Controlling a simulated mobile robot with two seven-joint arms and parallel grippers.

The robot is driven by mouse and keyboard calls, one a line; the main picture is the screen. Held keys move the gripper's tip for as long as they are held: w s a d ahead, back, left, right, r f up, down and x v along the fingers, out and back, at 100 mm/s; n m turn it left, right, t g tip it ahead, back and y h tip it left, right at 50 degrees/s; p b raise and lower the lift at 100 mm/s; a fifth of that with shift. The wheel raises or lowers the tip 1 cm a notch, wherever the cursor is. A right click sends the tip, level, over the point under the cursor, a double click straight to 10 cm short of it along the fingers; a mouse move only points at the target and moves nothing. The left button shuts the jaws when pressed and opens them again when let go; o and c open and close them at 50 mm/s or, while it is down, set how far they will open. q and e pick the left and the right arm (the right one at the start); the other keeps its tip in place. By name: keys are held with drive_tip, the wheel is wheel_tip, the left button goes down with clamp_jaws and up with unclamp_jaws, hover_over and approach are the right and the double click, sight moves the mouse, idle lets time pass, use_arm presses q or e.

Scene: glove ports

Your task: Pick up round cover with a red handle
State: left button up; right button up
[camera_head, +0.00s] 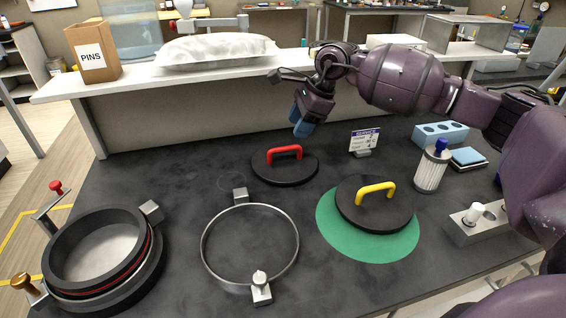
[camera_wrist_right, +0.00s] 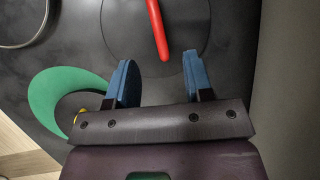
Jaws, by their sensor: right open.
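The round black cover with a red handle (camera_head: 285,168) lies flat on the dark table, towards the back. Its red handle (camera_wrist_right: 158,28) also shows in the right wrist view, at the top between my fingers, partly cut off by the frame's edge. My right gripper (camera_head: 302,124) is above the cover, its blue fingertips pointing down near the handle. In the right wrist view its two blue fingers (camera_wrist_right: 158,82) are apart, with nothing between them. My left gripper is not in view.
A second black cover with a yellow handle (camera_head: 375,203) rests on a green disc (camera_head: 340,240) to the right. A metal ring clamp (camera_head: 204,250) and a round port (camera_head: 60,275) are at left. A small sign (camera_head: 364,140) stands right of the red-handled cover. A raised shelf (camera_head: 140,82) runs behind.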

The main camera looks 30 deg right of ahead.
sight(284, 149)
drive_tip(key=x, duration=0.9)
drive_tip(key=shift+b, duration=0.4)
drive_tip(key=shift+r, duration=0.1)
drive_tip(key=shift+r, duration=0.1)
clamp_jaws()
